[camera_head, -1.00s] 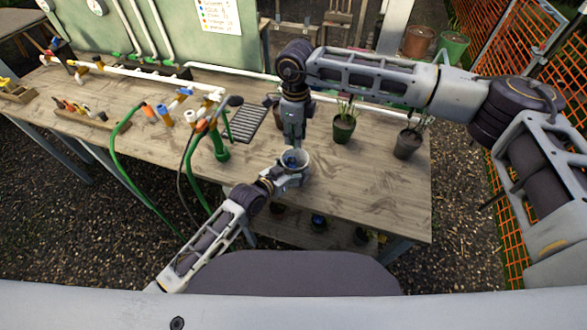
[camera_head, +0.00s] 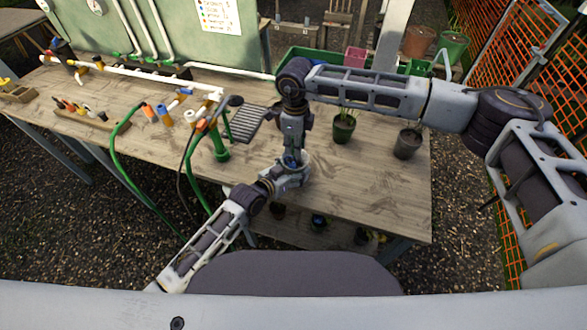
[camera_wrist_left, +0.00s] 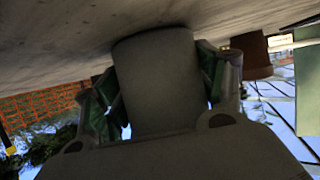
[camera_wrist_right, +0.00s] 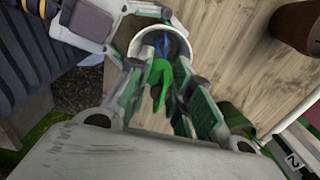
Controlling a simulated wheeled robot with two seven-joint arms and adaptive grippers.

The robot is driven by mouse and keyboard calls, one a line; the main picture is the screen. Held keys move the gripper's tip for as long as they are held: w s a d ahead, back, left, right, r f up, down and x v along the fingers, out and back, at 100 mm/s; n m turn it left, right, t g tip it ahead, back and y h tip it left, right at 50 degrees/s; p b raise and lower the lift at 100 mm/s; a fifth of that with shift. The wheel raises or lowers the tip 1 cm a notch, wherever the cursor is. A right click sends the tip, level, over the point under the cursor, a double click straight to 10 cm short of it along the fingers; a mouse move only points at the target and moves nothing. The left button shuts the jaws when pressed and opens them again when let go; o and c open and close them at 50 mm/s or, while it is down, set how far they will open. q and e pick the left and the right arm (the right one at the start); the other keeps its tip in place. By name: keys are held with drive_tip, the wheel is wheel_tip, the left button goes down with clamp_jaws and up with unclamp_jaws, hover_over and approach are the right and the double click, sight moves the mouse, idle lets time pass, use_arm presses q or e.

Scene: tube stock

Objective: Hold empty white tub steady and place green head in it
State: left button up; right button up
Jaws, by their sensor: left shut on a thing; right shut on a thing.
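The white tub (camera_wrist_left: 160,75) stands on the bench in the left wrist view, between the fingers of my left gripper (camera_wrist_left: 168,95), which is shut on it. In the right wrist view its white rim (camera_wrist_right: 187,40) shows at the top. My right gripper (camera_wrist_right: 157,84) is shut on the green head (camera_wrist_right: 158,76), with its far end and a blue part (camera_wrist_right: 161,43) at the tub's mouth. In the head view my right gripper (camera_head: 292,155) is directly above my left gripper (camera_head: 296,172) and hides most of the tub. Whether the head touches the tub's bottom is hidden.
Plant pots (camera_head: 344,128) (camera_head: 407,143) stand to the right on the wooden bench (camera_head: 365,185). A dark grate (camera_head: 247,124), a green hose (camera_head: 130,165) and pipe fittings (camera_head: 155,112) lie to the left. The bench's front right is clear.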

drive_tip(key=shift+f, duration=0.4)
drive_tip(key=o, duration=0.8)
drive_tip(key=shift+o, duration=0.2)
drive_tip(key=shift+r, duration=0.15)
drive_tip(key=shift+r, duration=5.9)
use_arm(q)
drive_tip(key=o, duration=1.1)
